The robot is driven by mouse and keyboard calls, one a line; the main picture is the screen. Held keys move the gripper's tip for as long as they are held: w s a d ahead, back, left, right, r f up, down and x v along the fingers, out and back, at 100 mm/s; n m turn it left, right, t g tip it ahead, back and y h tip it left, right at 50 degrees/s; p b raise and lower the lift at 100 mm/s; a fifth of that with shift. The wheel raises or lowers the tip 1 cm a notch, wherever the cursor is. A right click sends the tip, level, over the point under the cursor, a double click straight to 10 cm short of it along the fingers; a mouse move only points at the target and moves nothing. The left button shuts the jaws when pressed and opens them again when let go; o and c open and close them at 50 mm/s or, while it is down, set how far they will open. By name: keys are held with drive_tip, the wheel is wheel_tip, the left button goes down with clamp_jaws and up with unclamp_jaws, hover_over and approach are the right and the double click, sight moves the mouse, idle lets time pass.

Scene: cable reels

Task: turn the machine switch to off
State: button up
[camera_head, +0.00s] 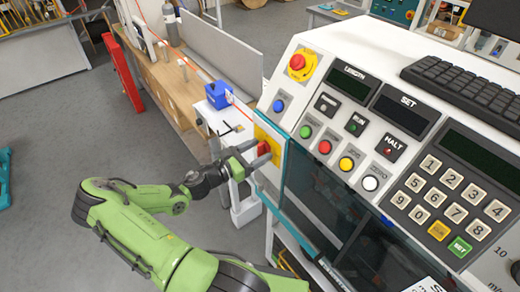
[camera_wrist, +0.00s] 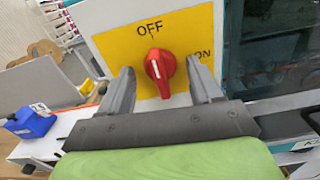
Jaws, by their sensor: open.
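The machine switch is a red knob (camera_wrist: 159,70) on a yellow plate (camera_wrist: 195,25) marked OFF at the top and ON at the right. The knob's long axis is near upright, and its white line points up roughly toward OFF. In the head view the red knob (camera_head: 264,148) is partly hidden by my fingers, on the left side of the control machine. My gripper (camera_wrist: 160,88) is open, with one finger on each side of the knob and visible gaps between. In the head view my gripper (camera_head: 255,154) reaches the plate from the left.
The control panel (camera_head: 315,117) with buttons, displays and keypad lies right of the switch. A blue box (camera_head: 218,94) sits on the white surface behind my gripper. A long bench (camera_head: 170,75) runs to the back.

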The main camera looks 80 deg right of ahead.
drive_tip(key=v, duration=0.7)
drive_tip(key=shift+a, duration=0.15)
drive_tip(key=shift+w, duration=0.1)
idle(0.6)
